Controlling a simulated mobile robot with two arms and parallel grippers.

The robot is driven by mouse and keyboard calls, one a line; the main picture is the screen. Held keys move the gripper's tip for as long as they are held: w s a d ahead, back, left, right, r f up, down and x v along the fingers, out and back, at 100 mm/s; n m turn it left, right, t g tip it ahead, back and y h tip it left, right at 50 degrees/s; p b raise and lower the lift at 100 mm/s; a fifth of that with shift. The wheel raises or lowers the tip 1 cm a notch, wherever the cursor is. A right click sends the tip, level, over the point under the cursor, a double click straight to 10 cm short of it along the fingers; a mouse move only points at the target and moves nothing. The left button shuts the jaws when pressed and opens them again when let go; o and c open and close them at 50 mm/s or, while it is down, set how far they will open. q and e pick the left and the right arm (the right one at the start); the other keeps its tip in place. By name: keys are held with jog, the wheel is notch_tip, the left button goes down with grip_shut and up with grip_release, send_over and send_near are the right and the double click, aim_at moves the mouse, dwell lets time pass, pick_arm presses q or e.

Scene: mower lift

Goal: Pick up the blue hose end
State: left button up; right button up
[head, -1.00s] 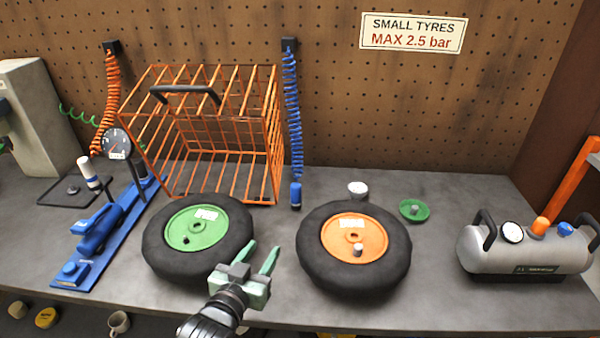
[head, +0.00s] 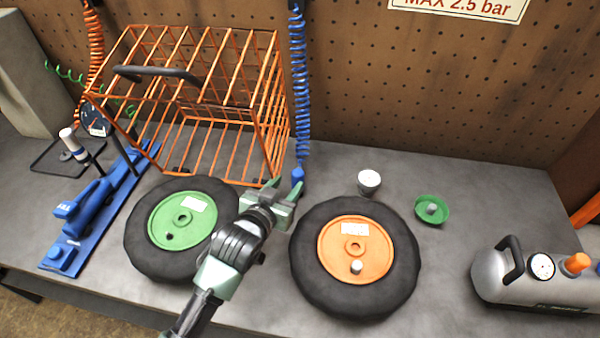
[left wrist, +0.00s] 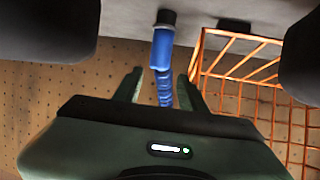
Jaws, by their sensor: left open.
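The blue hose end (head: 298,174) hangs at the bottom of the blue coiled hose (head: 299,90), beside the right edge of the orange cage. My left gripper (head: 287,187) is open, its fingers pointing at the hose end and partly covering its lower part in the head view. In the left wrist view the hose end (left wrist: 162,46), with a dark tip, appears in line with the gap between the two open fingers. I cannot tell whether it is between them or just beyond. My right gripper is not in view.
The orange wire cage (head: 262,85) stands close left of the hose. The green-hubbed tyre (head: 143,235) and orange-hubbed tyre (head: 400,270) lie either side of my left arm. The bench between hose and cup is clear.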

aim_at(295, 177)
pick_arm(q)
jog(key=shift+p+x, duration=0.55)
jog(key=shift+x, duration=2.6)
jog(key=shift+s+d, duration=0.1)
jog(key=shift+s, duration=0.05)
grip_shut()
